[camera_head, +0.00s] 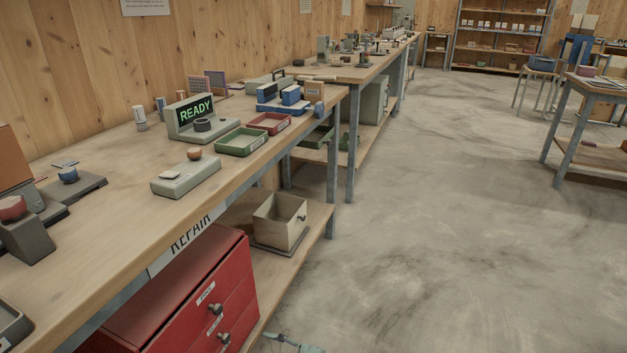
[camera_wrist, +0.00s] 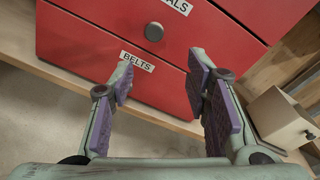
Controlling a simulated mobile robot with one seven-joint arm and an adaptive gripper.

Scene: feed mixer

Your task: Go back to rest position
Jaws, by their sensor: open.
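My gripper (camera_wrist: 160,85) is open and empty in the wrist view, with purple pads on its two fingers. It faces the red drawer cabinet (camera_wrist: 95,45), whose drawers look shut. The drawer labelled BELTS (camera_wrist: 160,88) lies between and beyond the fingertips. I cannot tell exactly how far the fingers are from its front. In the head view the red cabinet (camera_head: 172,295) stands under the workbench, and only a small piece of my gripper shows at the bottom edge.
The workbench (camera_head: 105,220) runs along the wall, with a READY display (camera_head: 195,112), a green tray (camera_head: 241,142) and a red tray (camera_head: 269,123) on it. A cream box (camera_head: 280,221) sits on the lower shelf right of the cabinet. The concrete floor (camera_head: 430,220) to the right is clear.

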